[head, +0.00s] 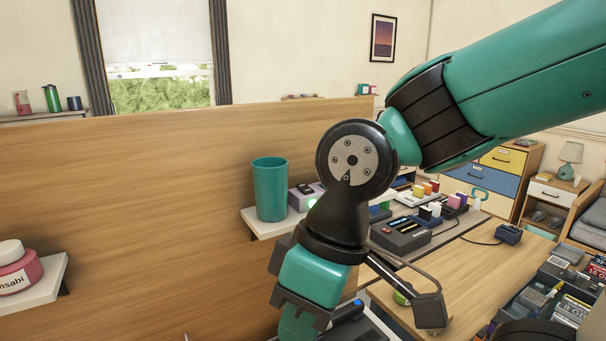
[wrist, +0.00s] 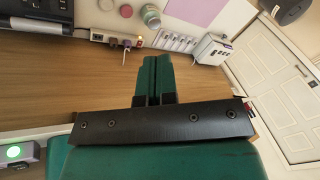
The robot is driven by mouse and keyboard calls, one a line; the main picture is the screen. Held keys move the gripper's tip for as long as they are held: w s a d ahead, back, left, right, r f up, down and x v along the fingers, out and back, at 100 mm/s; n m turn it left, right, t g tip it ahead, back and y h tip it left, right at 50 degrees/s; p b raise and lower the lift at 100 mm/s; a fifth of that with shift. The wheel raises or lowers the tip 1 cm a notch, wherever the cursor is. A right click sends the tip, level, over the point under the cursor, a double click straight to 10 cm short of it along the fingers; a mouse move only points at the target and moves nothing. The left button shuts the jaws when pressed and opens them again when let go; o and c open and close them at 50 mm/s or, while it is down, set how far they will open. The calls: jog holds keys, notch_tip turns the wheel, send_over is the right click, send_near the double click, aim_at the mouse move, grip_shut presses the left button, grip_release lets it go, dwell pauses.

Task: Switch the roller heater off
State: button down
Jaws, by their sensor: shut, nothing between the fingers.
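My gripper (wrist: 154,62) is shut and empty in the wrist view, its two green fingers together and pointing away over a wooden surface. In the head view my gripper (head: 297,326) hangs low in the middle, its tips cut off by the bottom edge. I cannot tell for certain which thing is the roller heater. A grey box with a lit green spot (head: 302,196) stands on a small white shelf, partly behind my arm. A grey device with a glowing green button (wrist: 16,152) shows at the wrist view's lower left, apart from my fingers.
A teal cup (head: 270,189) stands on the white shelf (head: 262,228), left of the box. A pink jar (head: 19,268) sits on another shelf at the left. The wooden desk (head: 466,265) holds several devices and a cable.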

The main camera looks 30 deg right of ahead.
jog(key=w+d+r+n+t+h+p, duration=0.1)
jog(key=w+d+r+n, duration=0.3)
jog(key=w, duration=0.5)
jog(key=w+d+r+n+h+p, duration=0.1)
jog(key=w+d+r, duration=0.35)
jog(key=w, duration=0.45)
notch_tip(320, 180, up, 8)
jog(key=n+h, duration=0.2)
jog(key=n, duration=0.4)
send_over(305, 184)
jog(key=s, duration=0.2)
jog(key=shift+a+r+p, duration=0.1)
jog(key=shift+r+p, duration=0.05)
jog(key=shift+p, duration=0.25)
jog(key=f+p, duration=0.1)
jog(key=f, duration=0.3)
jog(key=w+f+p, duration=0.1)
jog(key=f, duration=0.4)
jog(key=f+p, duration=0.1)
jog(key=f, duration=0.4)
jog(key=shift+w+p, duration=0.3)
jog(key=shift+p, duration=0.05)
